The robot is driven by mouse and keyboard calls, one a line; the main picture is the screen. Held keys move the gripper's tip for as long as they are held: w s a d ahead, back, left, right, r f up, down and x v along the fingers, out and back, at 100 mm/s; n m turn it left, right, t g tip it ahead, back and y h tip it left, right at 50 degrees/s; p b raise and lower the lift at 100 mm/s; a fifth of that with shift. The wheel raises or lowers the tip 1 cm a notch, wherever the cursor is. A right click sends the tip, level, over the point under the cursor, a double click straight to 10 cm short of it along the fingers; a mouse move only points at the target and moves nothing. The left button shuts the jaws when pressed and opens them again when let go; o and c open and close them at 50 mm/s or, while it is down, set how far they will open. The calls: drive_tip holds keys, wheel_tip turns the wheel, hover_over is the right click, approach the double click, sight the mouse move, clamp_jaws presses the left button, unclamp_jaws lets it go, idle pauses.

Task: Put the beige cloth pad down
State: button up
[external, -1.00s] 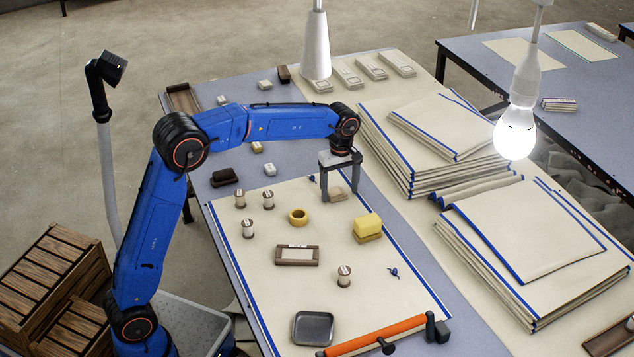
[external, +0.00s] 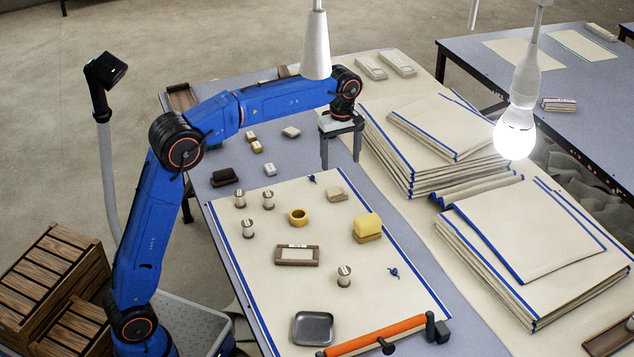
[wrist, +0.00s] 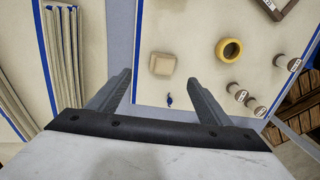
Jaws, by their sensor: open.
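The beige cloth pad (external: 337,194) lies flat on the blue-edged cream cloth (external: 250,215), near that cloth's far right edge. It also shows in the wrist view (wrist: 163,64), beyond the fingertips and apart from them. My gripper (external: 340,160) is open and empty, above and behind the pad in the external view.
A yellow block (external: 367,226), yellow ring (external: 298,217), spools (external: 249,229) and a wooden frame (external: 297,255) stand on the cloth. An orange-handled roller (external: 376,336) lies at the front. Folded cloth stacks (external: 430,160) rise to the right. A lit bulb (external: 515,133) hangs above.

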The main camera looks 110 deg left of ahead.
drive_tip(key=w+d+r+m+t, duration=0.1)
drive_tip(key=d+r+m, duration=0.15)
drive_tip(key=d, duration=0.65)
drive_tip(key=w+d+r+m, duration=0.15)
drive_tip(key=d+m, duration=0.25)
drive_tip(key=d, duration=0.6)
drive_tip(key=s+d+f+m+t+y, duration=0.1)
drive_tip(key=s+d+m, duration=0.15)
drive_tip(key=d, duration=0.65)
drive_tip(key=s+d+m, duration=0.2)
drive_tip(key=d+m, duration=0.2)
drive_tip(key=d, duration=0.6)
drive_tip(key=s+d+f+m+t, duration=0.1)
drive_tip(key=s+d+f+m, duration=0.6)
drive_tip(key=s+d, duration=0.2)
drive_tip(key=s+d+f+m+t+h, duration=0.1)
drive_tip(key=s+d+f+m, duration=0.6)
drive_tip(key=s+d, duration=0.3)
drive_tip(key=shift+s+d+f+t, duration=0.35)
drive_tip(key=shift+d+f, duration=0.3)
drive_tip(key=shift+d, duration=0.6)
